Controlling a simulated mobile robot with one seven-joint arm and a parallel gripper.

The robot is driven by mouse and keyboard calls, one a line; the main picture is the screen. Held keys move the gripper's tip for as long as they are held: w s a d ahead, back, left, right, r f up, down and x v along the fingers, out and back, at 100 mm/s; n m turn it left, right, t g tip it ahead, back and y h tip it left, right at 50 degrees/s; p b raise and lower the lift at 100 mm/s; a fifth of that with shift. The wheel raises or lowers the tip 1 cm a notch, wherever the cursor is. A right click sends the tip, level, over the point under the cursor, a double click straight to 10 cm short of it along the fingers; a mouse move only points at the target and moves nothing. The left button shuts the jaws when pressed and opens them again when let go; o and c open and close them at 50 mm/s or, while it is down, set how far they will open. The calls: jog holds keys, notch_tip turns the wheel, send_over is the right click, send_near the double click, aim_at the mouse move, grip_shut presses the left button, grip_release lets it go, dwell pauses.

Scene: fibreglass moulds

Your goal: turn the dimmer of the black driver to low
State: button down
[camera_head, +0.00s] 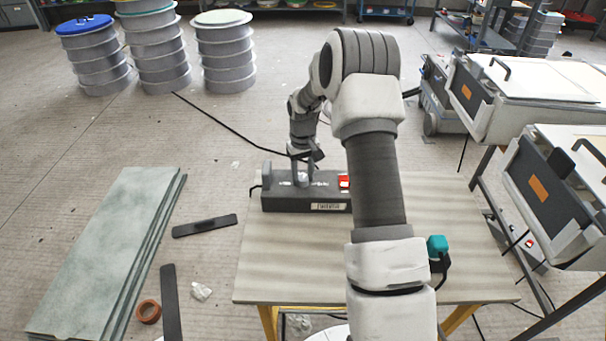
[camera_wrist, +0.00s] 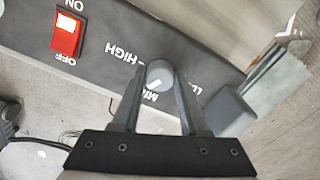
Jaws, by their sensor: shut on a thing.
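The black driver (camera_head: 275,203) is a long dark box lying on the table, with a lit red switch (camera_head: 344,182) on its top. In the wrist view the driver (camera_wrist: 105,75) shows the red switch (camera_wrist: 66,35) between ON and OFF, and a grey round dimmer knob (camera_wrist: 159,73). Labels HIGH, MID and LOW surround the knob; LOW is partly hidden by a finger. The knob's white mark points to MID. My gripper (camera_wrist: 160,80) is shut on the knob, one finger on each side. In the head view my gripper (camera_head: 302,180) reaches down onto the driver's top.
The wooden table (camera_head: 290,265) is mostly bare in front of the driver. A teal-capped thing (camera_head: 437,245) stands near my arm. White-topped machines (camera_head: 530,90) stand to the right. Grey-green panels (camera_head: 110,250) lie on the floor at left. Stacked drums (camera_head: 225,50) stand behind.

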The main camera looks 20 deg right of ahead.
jog(key=n+p, duration=0.1)
jog(key=n, duration=0.5)
jog(key=n+p, duration=0.1)
jog(key=n, duration=0.4)
jog(key=shift+r+n, duration=0.1)
jog(key=shift+n, duration=0.3)
jog(key=n+p, duration=0.1)
jog(key=n, duration=0.4)
jog(key=shift+n+p, duration=0.3)
jog(key=shift+p, duration=0.1)
jog(key=n+p, duration=0.1)
jog(key=n, duration=0.5)
jog(key=shift+p, duration=0.35)
jog(key=shift+c, duration=2.1)
grip_release()
